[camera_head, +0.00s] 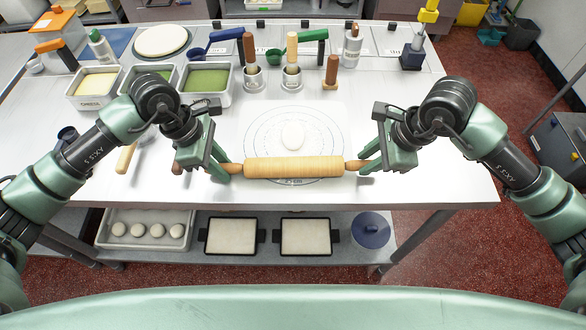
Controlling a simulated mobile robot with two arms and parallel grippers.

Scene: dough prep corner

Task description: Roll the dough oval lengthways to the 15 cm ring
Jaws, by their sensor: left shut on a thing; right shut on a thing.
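The rolling pin (294,167) is a wooden cylinder lying crosswise near the front edge of the white table, over the near part of the ringed mat (262,120). My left gripper (228,169) is shut on its left handle. My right gripper (360,165) is shut on its right handle. The dough (293,136) is a small pale oval, longer front to back, near the middle of the printed rings. It lies just behind the pin, with a small gap between them. The pin hides the near part of the rings, and most ring labels are too small to read.
Trays of cheese (97,84) and green filling (207,84) stand at the back left. Metal cups with wooden-handled tools (292,75) stand behind the mat. A wooden handle (126,157) lies by my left arm. A lower shelf holds dough balls (157,230) and trays (232,236).

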